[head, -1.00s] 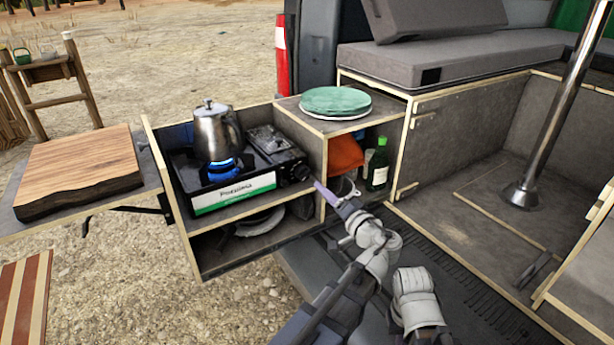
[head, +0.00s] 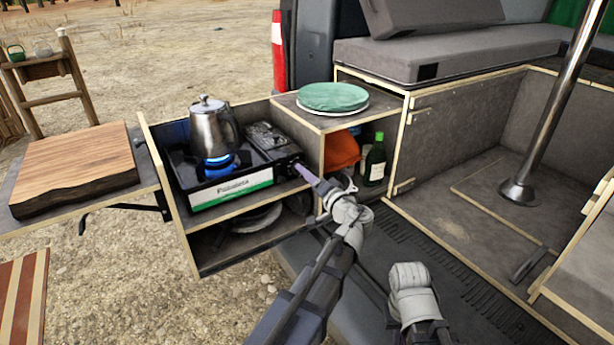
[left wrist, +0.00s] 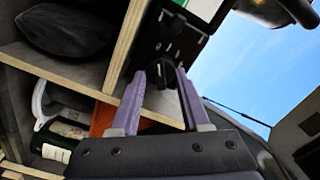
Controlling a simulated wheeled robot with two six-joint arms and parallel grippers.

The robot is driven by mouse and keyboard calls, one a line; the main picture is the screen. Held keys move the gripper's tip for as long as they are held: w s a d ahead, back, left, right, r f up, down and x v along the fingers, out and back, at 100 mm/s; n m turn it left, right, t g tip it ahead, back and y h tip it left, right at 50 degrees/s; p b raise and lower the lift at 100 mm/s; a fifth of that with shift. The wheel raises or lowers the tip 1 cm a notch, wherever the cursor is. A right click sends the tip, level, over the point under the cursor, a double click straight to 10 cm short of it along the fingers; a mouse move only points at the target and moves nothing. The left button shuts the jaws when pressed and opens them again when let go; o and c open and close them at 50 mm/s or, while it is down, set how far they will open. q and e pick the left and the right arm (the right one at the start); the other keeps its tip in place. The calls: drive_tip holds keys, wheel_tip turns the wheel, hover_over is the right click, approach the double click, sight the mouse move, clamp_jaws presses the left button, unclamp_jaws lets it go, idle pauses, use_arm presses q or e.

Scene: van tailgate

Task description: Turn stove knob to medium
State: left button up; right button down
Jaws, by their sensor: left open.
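The black camping stove (head: 220,165) sits on the upper shelf of the pull-out kitchen box, with a blue flame burning under a steel kettle (head: 212,128). The stove's black knob (left wrist: 159,74) shows in the left wrist view, its raised grip between my left fingertips. My left gripper (head: 304,172) has its purple fingers at the stove's front right corner and covers the knob in the head view. In the left wrist view the left gripper (left wrist: 169,72) is open around the knob; contact cannot be told. My right arm shows at the lower right, but its gripper does not.
A green plate stack (head: 333,98) stands on the box top, right of the stove. A green bottle (head: 375,160) and an orange item (head: 342,151) sit in the compartment below. A wooden cutting board (head: 75,168) lies on the left side shelf.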

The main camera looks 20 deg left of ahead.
use_arm(q)
drive_tip(key=shift+c, duration=0.2)
clamp_jaws()
drive_tip(key=shift+m, duration=0.3)
drive_tip(key=m, duration=1)
idle(0.5)
drive_tip(key=shift+m, duration=0.3)
drive_tip(key=shift+o, duration=0.2)
unclamp_jaws()
